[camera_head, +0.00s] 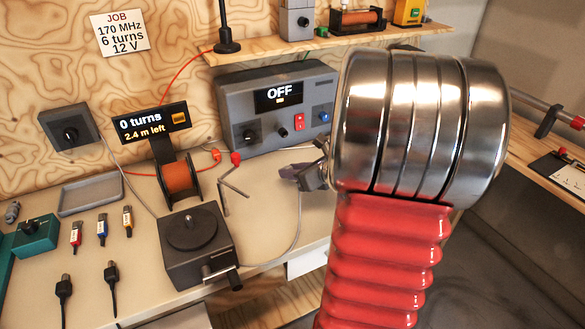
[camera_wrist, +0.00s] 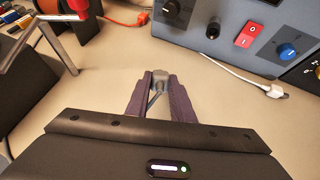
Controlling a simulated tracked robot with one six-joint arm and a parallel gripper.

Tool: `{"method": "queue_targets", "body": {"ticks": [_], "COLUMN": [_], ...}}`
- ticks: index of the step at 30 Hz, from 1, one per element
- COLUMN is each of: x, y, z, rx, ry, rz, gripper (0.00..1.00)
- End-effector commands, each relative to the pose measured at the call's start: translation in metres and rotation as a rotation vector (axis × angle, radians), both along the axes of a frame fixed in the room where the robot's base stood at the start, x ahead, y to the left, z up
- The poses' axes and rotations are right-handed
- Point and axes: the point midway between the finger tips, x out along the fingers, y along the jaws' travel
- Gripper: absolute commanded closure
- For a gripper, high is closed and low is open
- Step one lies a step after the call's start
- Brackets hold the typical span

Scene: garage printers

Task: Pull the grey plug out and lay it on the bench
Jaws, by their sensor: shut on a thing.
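My gripper (camera_wrist: 155,98) is shut on a small grey plug (camera_wrist: 160,76) with a thin grey cord, which shows between the purple-grey fingertips in the wrist view. The plug is clear of any socket and appears just above or on the bench (camera_wrist: 95,95); I cannot tell which. In the head view my gripper (camera_head: 308,178) is over the bench's right part, in front of the power supply (camera_head: 258,105), partly hidden by my red and chrome arm. A thin cord runs from the dark winder (camera_head: 197,245) up towards it.
A white connector (camera_wrist: 275,91) on a white lead lies in front of the power supply. A bent metal crank (camera_head: 233,185) and an orange wire spool (camera_head: 179,178) stand left of my gripper. A grey tray (camera_head: 90,194) and several small tools lie further left. Bare bench surrounds the fingertips.

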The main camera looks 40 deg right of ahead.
Motion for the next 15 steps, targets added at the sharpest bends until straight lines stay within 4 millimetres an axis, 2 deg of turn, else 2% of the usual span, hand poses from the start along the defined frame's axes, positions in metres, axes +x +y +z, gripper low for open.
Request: {"method": "queue_targets", "body": {"ticks": [15], "x": [-0.001], "y": [0.0], "z": [-0.023], "rx": [0.002], "ry": [0.001], "rz": [-0.002], "gripper": [1.0]}}
